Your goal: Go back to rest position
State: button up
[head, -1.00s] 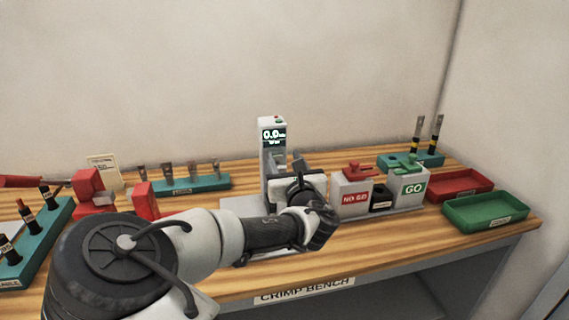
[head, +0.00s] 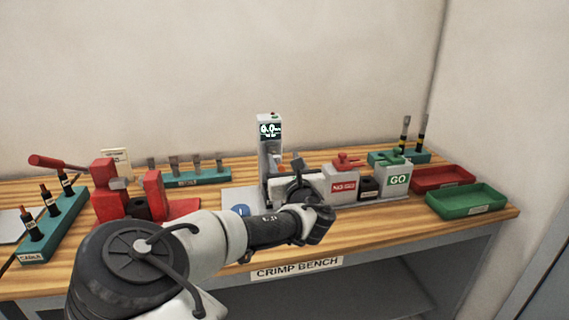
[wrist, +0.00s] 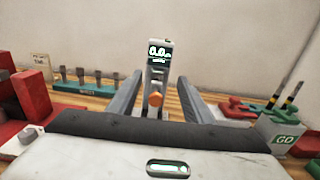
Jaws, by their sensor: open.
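My gripper (wrist: 160,98) is open in the wrist view, with its two grey fingers apart and nothing between them. Beyond the fingers stands the grey tester with a green display (wrist: 160,52), and an orange round part (wrist: 156,99) shows on it. In the head view my gripper (head: 289,178) is in front of the tester (head: 270,135) and hides its lower part. My arm reaches across the bench from the lower left. The fingertips are hard to make out in the head view.
The red crimping tool (head: 110,188) and a teal rack with dark pins (head: 55,222) stand at left. The NO GO block (head: 342,187) and GO block (head: 397,178) stand right of my gripper. Red (head: 440,178) and green (head: 467,200) trays lie farther right.

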dwell(0.4)
jog(key=s+d+f+m+g+h+p, duration=0.1)
jog(key=s+d+f+m+g+h, duration=0.15)
jog(key=d+m, duration=0.6)
jog(key=s+d+f+m+g+h+p, duration=0.1)
jog(key=d+f+m+h, duration=0.25)
jog(key=d+m, duration=0.45)
jog(key=s+d+m+g+p, duration=0.1)
jog(key=s+d+m+g, duration=0.25)
jog(key=s+m, duration=0.2)
jog(key=s+a+r+m+g+p, duration=0.1)
jog(key=s+r+m, duration=0.3)
jog(key=s, duration=0.6)
jog(key=s+a+r+m+g+y+p, duration=0.1)
jog(key=s+r+m, duration=0.4)
jog(key=s, duration=0.5)
jog(key=s+a+r+m+g+p, duration=0.1)
jog(key=s+r+m, duration=0.4)
jog(key=s, duration=0.6)
jog(key=m+g, duration=0.1)
jog(key=m, duration=0.1)
jog(key=shift+a+r+m+g+y+p, duration=0.15)
jog(key=shift+r+m+g+y+p, duration=0.15)
jog(key=shift+m+g+p, duration=0.1)
